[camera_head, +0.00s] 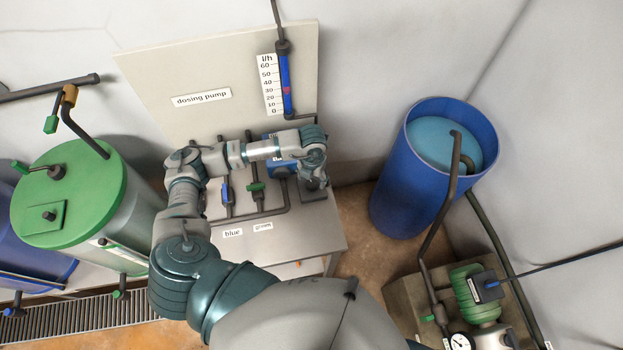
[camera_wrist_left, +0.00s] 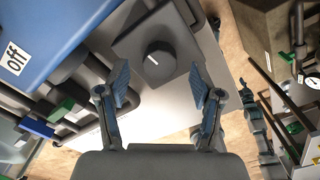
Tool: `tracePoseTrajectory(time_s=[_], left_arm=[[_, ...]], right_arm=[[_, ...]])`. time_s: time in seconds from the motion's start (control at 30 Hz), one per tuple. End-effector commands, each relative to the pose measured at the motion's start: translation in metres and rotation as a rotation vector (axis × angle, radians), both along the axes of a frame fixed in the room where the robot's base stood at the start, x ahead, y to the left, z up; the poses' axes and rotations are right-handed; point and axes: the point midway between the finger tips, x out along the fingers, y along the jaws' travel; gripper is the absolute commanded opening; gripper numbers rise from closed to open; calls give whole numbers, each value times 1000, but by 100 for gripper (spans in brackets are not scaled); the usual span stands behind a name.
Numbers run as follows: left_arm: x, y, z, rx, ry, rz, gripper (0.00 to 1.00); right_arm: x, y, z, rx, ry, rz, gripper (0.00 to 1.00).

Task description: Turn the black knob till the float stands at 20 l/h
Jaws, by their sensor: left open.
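The black knob (camera_wrist_left: 160,62) shows in the left wrist view on a dark square plate. A short white mark on it points to the upper left. My left gripper (camera_wrist_left: 158,88) is open, with one finger on either side below the knob; it looks apart from the knob. In the head view my left gripper (camera_head: 316,180) is at the right end of the bench and hides the knob. The flow meter tube (camera_head: 285,75) is blue, with an l/h scale (camera_head: 268,85). Its red float (camera_head: 287,90) stands near the 30 mark; the exact reading is unclear.
A blue box (camera_head: 281,163) stands behind my gripper; it bears an "off" label (camera_wrist_left: 14,62) in the wrist view. Blue (camera_head: 226,192) and green (camera_head: 256,189) valve handles are under my forearm. A blue barrel (camera_head: 415,185) stands to the right of the bench.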

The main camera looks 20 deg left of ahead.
Motion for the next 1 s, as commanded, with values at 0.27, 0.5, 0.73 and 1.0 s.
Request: tracePoseTrajectory(time_s=[0.27, 0.5, 0.73, 1.0], left_arm=[[1, 2, -24, -2, 0, 0, 66], [1, 2, -25, -2, 0, 0, 66], [1, 2, -24, -1, 0, 1, 11], [1, 3, -25, 1, 0, -14, 6]], right_arm=[[-16, -1, 2, -3, 24, -1, 40], [-26, -2, 2, -4, 39, -1, 40], [-18, -2, 2, -4, 29, -2, 40], [-17, -2, -1, -4, 25, -2, 40]])
